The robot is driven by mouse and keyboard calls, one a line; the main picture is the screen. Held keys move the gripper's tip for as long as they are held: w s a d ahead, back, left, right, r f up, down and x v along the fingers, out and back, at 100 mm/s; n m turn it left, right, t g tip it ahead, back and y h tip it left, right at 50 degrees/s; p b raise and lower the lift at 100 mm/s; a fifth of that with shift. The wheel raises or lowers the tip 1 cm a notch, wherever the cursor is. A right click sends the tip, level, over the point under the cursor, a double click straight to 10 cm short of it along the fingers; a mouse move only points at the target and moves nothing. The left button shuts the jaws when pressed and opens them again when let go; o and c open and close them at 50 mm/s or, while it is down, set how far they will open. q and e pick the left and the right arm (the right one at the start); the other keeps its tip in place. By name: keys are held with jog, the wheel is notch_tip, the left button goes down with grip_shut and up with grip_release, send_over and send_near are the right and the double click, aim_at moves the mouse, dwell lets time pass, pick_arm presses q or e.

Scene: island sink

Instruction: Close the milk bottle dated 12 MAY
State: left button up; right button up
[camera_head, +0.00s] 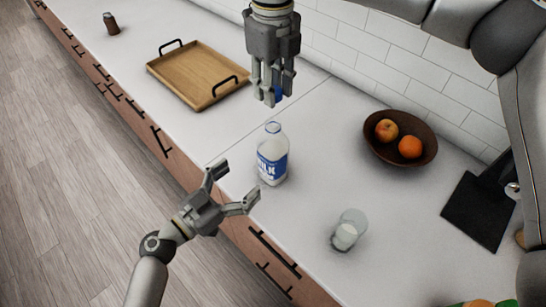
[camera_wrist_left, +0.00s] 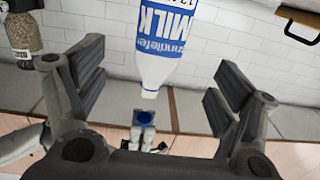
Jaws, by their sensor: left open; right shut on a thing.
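A milk bottle (camera_head: 272,165) with a blue label stands upright and uncapped on the white counter. In the left wrist view the bottle (camera_wrist_left: 162,45) appears upside down, with its label's date cut off at the top edge. My left gripper (camera_head: 236,186) is open, at the counter's front edge beside the bottle, its fingers apart from it. My right gripper (camera_head: 273,92) is above the bottle, shut on a blue cap (camera_head: 279,91). The cap (camera_wrist_left: 145,117) also shows in the left wrist view, apart from the bottle's mouth.
A wooden tray (camera_head: 190,72) with black handles lies at the back left. A brown fruit bowl (camera_head: 424,132) and a dark board (camera_head: 478,210) are to the right. A small shaker (camera_head: 111,24) stands far left.

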aim_at(273, 152)
pick_arm(q)
jog(key=shift+w, duration=0.1)
jog(key=x, duration=1.2)
jog(key=shift+c, duration=0.2)
jog(key=c, duration=1.5)
pick_arm(e)
jog(key=shift+f, duration=2.5)
jog(key=shift+f, duration=0.9)
jog(key=shift+f, duration=0.55)
